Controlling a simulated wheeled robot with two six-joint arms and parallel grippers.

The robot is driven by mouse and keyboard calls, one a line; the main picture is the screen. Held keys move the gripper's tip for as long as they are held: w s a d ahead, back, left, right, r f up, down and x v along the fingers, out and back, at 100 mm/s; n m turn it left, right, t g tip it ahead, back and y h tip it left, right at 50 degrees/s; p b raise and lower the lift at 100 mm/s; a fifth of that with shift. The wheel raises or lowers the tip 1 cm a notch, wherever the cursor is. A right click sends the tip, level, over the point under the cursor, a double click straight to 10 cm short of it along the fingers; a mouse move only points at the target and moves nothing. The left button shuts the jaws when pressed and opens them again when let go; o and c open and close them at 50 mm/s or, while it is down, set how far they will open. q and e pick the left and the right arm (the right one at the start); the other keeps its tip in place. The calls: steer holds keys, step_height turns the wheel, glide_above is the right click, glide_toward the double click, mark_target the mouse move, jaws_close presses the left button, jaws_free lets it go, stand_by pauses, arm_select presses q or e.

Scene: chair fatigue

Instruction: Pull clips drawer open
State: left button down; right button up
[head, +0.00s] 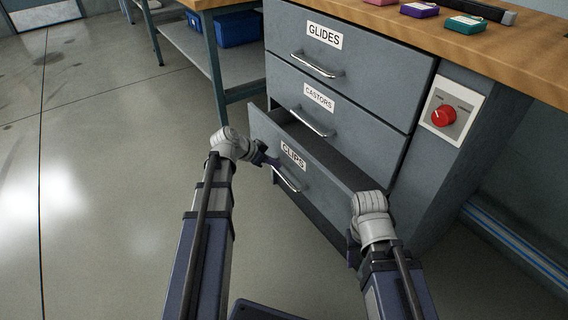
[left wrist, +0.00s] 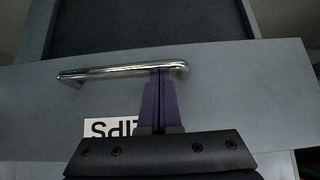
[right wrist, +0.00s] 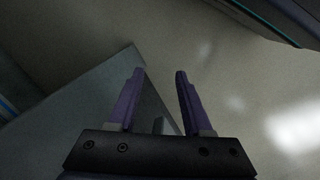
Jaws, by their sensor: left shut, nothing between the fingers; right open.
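The grey CLIPS drawer (head: 322,192) is the lowest of the cabinet's drawers and stands partly pulled out, its dark inside showing. Its white CLIPS label (head: 293,154) and metal bar handle (head: 287,181) are on the front. My left gripper (head: 272,163) is at the drawer front. In the left wrist view its shut, empty fingers (left wrist: 159,72) overlap one end of the handle (left wrist: 110,72); the label (left wrist: 112,128) appears upside down, partly hidden. My right gripper (right wrist: 159,73) is open and empty near the drawer's right end; its fingers are mostly hidden in the head view.
The GLIDES drawer (head: 345,65) and CASTORS drawer (head: 335,112) above are closed. A red knob (head: 444,115) is on the cabinet's right. Small coloured boxes lie on the wooden top (head: 525,55). A blue bin (head: 238,29) sits on a shelf behind. The floor at left is clear.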

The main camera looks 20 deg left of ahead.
arm_select(q)
steer(key=s+a, duration=1.2)
steer(key=s, duration=0.4)
steer(key=shift+a, duration=0.25)
arm_select(e)
steer(key=shift+s+d, duration=0.25)
steer(key=shift+s, duration=0.2)
arm_select(q)
steer(key=shift+r, duration=0.1)
